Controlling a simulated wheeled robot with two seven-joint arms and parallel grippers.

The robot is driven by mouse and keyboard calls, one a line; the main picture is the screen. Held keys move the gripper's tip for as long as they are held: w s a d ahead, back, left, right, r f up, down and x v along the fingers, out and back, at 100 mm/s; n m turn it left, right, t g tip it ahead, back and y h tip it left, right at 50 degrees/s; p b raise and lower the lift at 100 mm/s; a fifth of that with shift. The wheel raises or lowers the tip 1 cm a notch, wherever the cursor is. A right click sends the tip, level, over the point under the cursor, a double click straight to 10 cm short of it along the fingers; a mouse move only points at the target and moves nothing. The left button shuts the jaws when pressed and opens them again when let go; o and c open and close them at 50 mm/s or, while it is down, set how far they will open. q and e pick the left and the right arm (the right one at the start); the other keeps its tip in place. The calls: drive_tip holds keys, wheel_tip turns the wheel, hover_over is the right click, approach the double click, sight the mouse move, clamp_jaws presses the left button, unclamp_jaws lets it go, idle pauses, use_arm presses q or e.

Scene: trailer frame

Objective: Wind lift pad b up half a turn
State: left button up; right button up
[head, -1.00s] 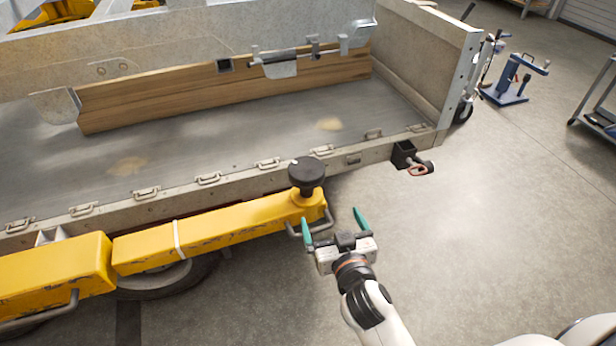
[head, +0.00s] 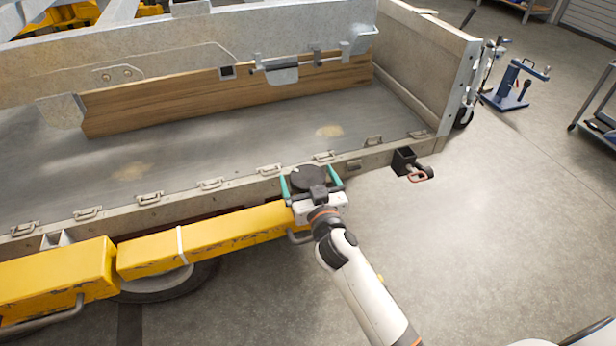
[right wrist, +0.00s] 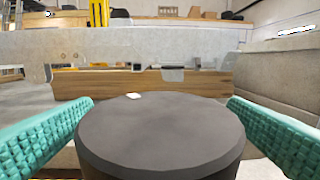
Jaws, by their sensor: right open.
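Lift pad b appears as a round black pad (head: 307,179) on the end of the yellow lift arm (head: 215,236), beside the trailer's near side rail. In the right wrist view the pad (right wrist: 160,135) fills the lower middle, with a small white mark near its far rim. My right gripper (head: 312,184) is open, with its teal fingers on either side of the pad. The gripper hides the pad's stem and the end of the arm. My left gripper is not in view.
The trailer's side rail (head: 210,196) with several metal loops runs close behind the pad. A black bracket with a red-rimmed handle (head: 411,165) sticks out to the right. A blue stand (head: 510,88) and a cart (head: 600,115) stand farther off.

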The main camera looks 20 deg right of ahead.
drive_tip(key=shift+w, duration=0.2)
drive_tip(key=c, duration=1)
drive_tip(key=n+y+p, duration=0.2)
drive_tip(key=y+p, duration=0.1)
drive_tip(key=n+y+p, duration=0.1)
drive_tip(key=shift+d+r+g+y, duration=0.15)
drive_tip(key=shift+r+g+y, duration=0.15)
drive_tip(key=shift+y, duration=0.1)
drive_tip(key=shift+f+n+g+y+p, duration=0.1)
drive_tip(key=shift+n+g+y+p, duration=0.3)
drive_tip(key=shift+n+y+p, duration=0.65)
drive_tip(key=shift+d+n+g+y, duration=0.1)
drive_tip(key=shift+n+g+y, duration=0.25)
drive_tip(key=shift+y, duration=0.5)
drive_tip(key=shift+w+f+n+g+y, duration=0.1)
drive_tip(key=shift+f+n+g+y, duration=0.1)
drive_tip(key=shift+n+g+y, duration=0.55)
drive_tip(key=shift+n+g+y+b, duration=0.8)
drive_tip(key=shift+n+g+y, duration=0.75)
drive_tip(key=shift+y, duration=0.6)
drive_tip(key=shift+f+g, duration=0.1)
drive_tip(key=shift+g, duration=0.15)
